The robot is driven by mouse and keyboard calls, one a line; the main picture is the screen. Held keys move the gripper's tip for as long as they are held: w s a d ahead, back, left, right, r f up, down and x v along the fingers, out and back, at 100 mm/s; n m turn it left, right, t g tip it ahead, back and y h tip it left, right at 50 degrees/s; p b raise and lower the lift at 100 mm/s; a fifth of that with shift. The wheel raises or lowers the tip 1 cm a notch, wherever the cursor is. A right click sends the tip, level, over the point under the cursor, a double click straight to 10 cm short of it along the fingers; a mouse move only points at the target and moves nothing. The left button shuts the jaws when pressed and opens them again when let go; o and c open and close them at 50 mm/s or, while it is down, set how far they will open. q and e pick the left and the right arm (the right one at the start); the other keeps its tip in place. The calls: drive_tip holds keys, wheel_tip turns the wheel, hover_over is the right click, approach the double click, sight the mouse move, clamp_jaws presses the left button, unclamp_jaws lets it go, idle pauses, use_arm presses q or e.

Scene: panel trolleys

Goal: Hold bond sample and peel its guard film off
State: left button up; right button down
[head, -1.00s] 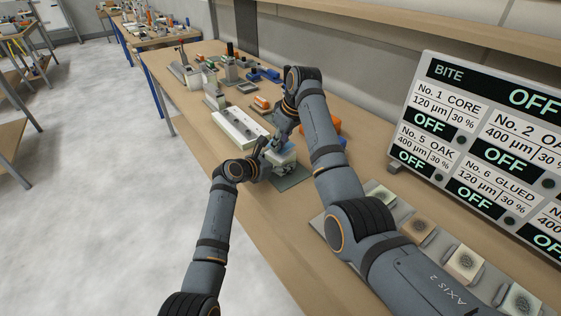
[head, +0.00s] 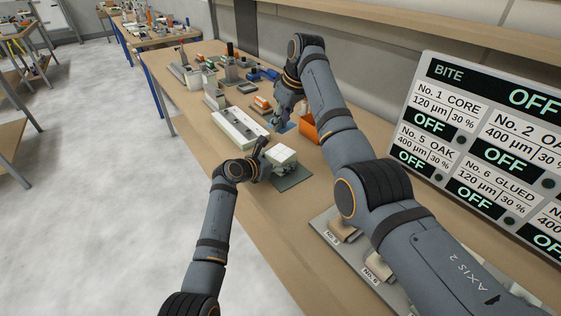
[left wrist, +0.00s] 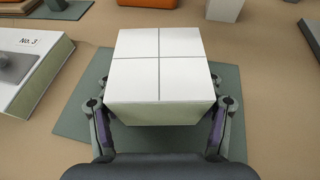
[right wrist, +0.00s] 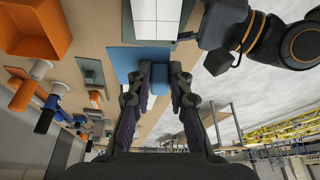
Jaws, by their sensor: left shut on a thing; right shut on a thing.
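The bond sample (head: 282,155) is a pale block with a white top scored by a cross. My left gripper (head: 265,152) is shut on it just over a grey-green mat (head: 293,180). In the left wrist view the sample (left wrist: 160,60) sits between both fingers (left wrist: 160,108), its whole top bare. The blue guard film (head: 288,127) is off the sample, beyond it. My right gripper (head: 281,117) is shut on the film. In the right wrist view the blue film (right wrist: 145,58) hangs at the fingertips (right wrist: 160,75), apart from the sample (right wrist: 157,20).
An orange bin (head: 303,130) stands right of the film. A long white block (head: 240,128) lies to the left, marked No. 3 in the left wrist view (left wrist: 20,65). A display panel (head: 490,140) stands at right. A sample rack (head: 345,250) is in front.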

sight(280, 130)
drive_tip(key=shift+r, duration=3)
use_arm(q)
drive_tip(key=o, duration=1.5)
drive_tip(key=v, duration=1.2)
drive_tip(key=shift+r, duration=0.15)
